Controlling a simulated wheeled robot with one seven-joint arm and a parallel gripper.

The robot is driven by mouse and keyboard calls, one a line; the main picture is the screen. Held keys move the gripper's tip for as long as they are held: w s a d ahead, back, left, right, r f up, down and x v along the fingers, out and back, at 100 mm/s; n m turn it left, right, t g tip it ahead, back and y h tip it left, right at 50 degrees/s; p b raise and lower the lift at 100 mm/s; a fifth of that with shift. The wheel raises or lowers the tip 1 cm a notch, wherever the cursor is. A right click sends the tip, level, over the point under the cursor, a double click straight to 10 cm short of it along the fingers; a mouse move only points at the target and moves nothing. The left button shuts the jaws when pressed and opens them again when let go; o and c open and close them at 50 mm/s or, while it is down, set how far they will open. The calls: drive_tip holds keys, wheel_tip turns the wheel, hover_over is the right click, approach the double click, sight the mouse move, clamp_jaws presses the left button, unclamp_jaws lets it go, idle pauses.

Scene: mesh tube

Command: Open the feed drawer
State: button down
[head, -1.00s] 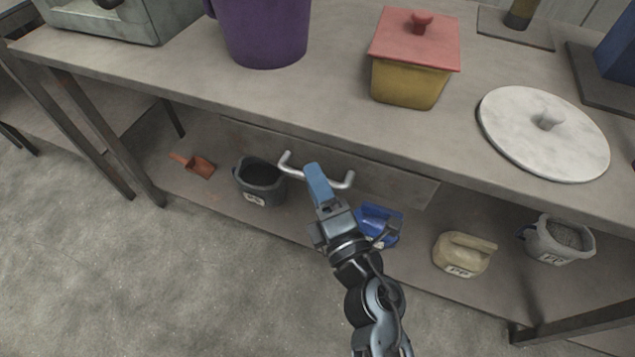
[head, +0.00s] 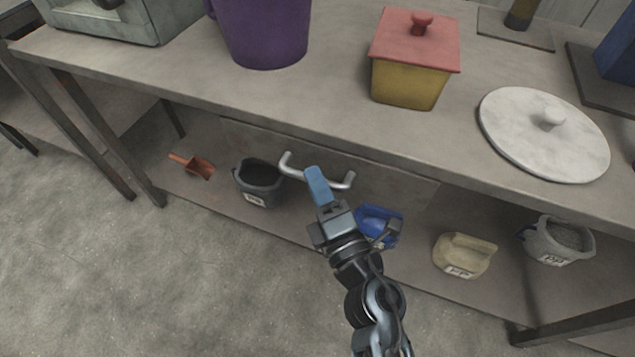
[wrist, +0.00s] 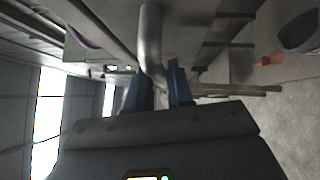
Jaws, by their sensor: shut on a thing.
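The feed drawer (head: 395,179) has a grey front under the worktop, and I see no clear gap showing it pulled out. Its silver bar handle (head: 341,180) sticks out from the front. My gripper (head: 314,172) reaches up from below, with its blue fingers at the middle of the handle. In the wrist view the handle (wrist: 150,38) runs down between the two blue fingers of my gripper (wrist: 160,88), which are shut on it. The fingers hide the middle of the bar. The drawer's inside is not visible.
On the lower shelf are a dark bucket (head: 258,181), an orange scoop (head: 200,167), a blue container (head: 378,222), a beige container (head: 463,255) and a grey bucket (head: 558,241). The worktop holds a purple pot (head: 264,30), a red-lidded box (head: 408,82) and a round lid (head: 535,140). The floor in front is clear.

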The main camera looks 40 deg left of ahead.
drive_tip(key=s+d+b, duration=0.1)
drive_tip(key=s+d, duration=0.1)
drive_tip(key=s, duration=0.7)
drive_tip(key=s+d+b, duration=0.1)
drive_tip(key=s+d, duration=0.1)
drive_tip(key=s, duration=0.7)
drive_tip(key=shift+s+d, duration=0.3)
drive_tip(key=c, duration=1.1)
unclamp_jaws()
drive_tip(key=v, duration=0.7)
drive_tip(key=shift+s+d+b, duration=0.25)
drive_tip(key=shift+d+b, duration=0.05)
drive_tip(key=shift+b, duration=0.1)
drive_tip(key=shift+f, duration=0.1)
